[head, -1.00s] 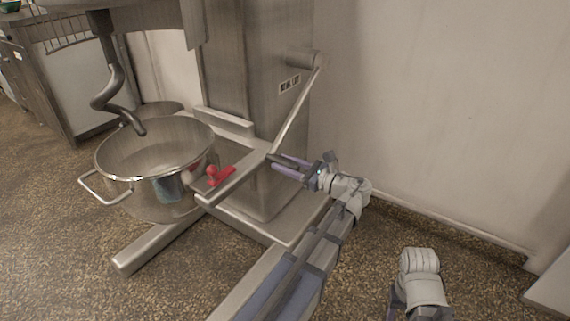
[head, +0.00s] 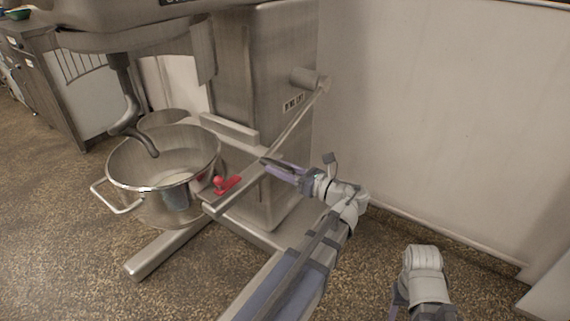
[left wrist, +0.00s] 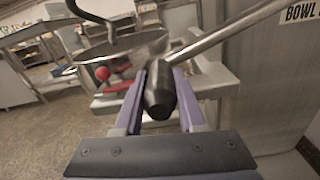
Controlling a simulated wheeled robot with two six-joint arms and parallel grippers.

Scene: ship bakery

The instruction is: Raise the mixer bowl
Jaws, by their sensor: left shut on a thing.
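The steel mixer bowl (head: 160,190) hangs low in its cradle at the left, below the dough hook (head: 133,125). The bowl lift lever (head: 292,126) slopes down from its pivot on the mixer column (head: 262,100). My left gripper (head: 266,164) is at the lever's lower end. In the left wrist view, the fingers (left wrist: 160,95) are shut around the lever's black grip (left wrist: 159,90). The bowl's rim also shows there (left wrist: 128,52) behind the fingers.
A red-knobbed clamp (head: 224,184) sits on the bowl cradle beside the bowl. The mixer's foot (head: 165,247) extends along the speckled floor. A plain wall (head: 430,120) stands at the right. A counter (head: 45,75) is at the back left.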

